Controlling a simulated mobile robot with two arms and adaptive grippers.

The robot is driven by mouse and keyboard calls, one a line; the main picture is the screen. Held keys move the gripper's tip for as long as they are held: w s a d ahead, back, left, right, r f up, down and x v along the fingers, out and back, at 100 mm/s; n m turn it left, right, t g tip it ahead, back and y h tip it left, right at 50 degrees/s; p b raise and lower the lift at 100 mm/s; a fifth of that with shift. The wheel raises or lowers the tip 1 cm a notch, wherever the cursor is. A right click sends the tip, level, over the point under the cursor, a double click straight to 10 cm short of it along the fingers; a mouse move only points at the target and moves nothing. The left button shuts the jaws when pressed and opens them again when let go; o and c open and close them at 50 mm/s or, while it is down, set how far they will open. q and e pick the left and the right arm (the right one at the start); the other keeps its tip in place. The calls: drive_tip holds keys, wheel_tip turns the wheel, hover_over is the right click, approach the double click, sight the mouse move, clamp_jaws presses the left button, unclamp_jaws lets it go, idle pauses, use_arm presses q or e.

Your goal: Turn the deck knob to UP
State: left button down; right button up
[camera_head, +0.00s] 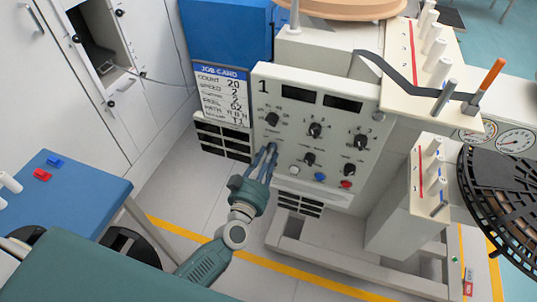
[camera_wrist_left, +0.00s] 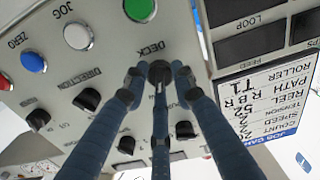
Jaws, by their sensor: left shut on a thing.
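The deck knob (camera_wrist_left: 160,74) is black and sits below the printed word DECK in the left wrist view, on the panel of station 1 (camera_head: 340,124). My left gripper (camera_head: 268,150) reaches the panel's lower left in the head view. Its three blue fingers (camera_wrist_left: 158,82) are closed around the deck knob. In the head view the fingers cover most of that knob. A pale line shows on the knob in the wrist view, but I cannot tell which setting it points at. My right gripper is not in view.
The panel carries other black knobs (camera_head: 315,130), a white, a blue (camera_head: 320,177) and a red button (camera_head: 346,184) close by. A job card (camera_head: 223,95) hangs at its left. A blue-topped table (camera_head: 85,190) stands left. Floor around my left arm is open.

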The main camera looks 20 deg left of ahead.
use_arm(q)
drive_tip(key=n+b, duration=0.1)
drive_tip(key=n, duration=0.9)
drive_tip(key=shift+n, duration=0.4)
idle(0.4)
drive_tip(key=c, duration=1.4)
unclamp_jaws()
drive_tip(key=shift+s, duration=0.1)
drive_tip(key=s, duration=1.2)
drive_tip(key=shift+a, duration=0.25)
drive_tip(key=shift+w, duration=0.1)
